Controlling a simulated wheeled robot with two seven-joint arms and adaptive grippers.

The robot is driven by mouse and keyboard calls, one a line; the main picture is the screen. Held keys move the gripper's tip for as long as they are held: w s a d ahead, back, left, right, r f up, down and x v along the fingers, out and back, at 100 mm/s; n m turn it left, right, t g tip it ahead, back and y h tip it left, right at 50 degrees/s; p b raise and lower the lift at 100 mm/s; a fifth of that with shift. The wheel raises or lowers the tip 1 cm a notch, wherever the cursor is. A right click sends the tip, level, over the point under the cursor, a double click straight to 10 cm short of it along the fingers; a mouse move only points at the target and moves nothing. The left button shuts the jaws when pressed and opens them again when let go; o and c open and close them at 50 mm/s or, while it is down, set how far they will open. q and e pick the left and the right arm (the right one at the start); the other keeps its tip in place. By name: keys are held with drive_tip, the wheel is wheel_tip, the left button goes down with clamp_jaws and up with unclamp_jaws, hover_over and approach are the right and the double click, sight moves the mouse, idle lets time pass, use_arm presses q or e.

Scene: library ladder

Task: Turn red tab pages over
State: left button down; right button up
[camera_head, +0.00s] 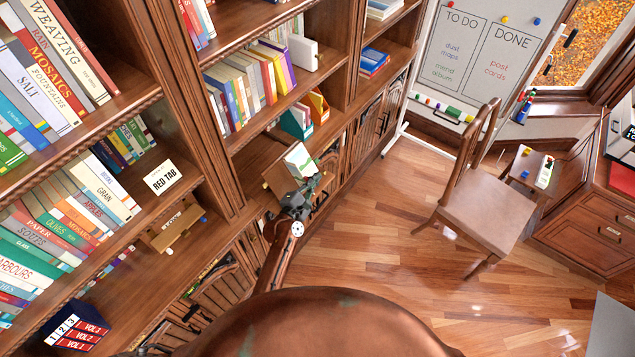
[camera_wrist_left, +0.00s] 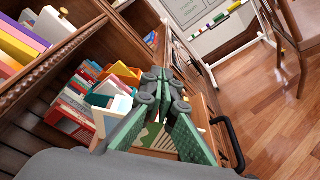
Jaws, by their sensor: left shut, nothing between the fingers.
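An open book (camera_head: 300,160) with a green and white picture page lies on a tilted wooden stand (camera_head: 277,178) at the middle bookcase. My left gripper (camera_head: 311,183) is shut and empty, at the front of the stand, overlapping the book's lower part. In the left wrist view its fingertips (camera_wrist_left: 163,80) meet in front of the book, whose page (camera_wrist_left: 157,138) shows partly between and behind the fingers. I cannot tell whether they touch the page. A white card reading RED TAB (camera_head: 160,177) stands on the shelf to the left. No red tab is clear on the pages. My right gripper is not in view.
Shelves of books (camera_head: 245,85) rise close behind the stand. Teal and orange holders (camera_head: 297,122) stand just beyond it. A wooden chair (camera_head: 474,190) and a whiteboard (camera_head: 480,50) are to the right. The wooden floor (camera_head: 375,240) between is clear.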

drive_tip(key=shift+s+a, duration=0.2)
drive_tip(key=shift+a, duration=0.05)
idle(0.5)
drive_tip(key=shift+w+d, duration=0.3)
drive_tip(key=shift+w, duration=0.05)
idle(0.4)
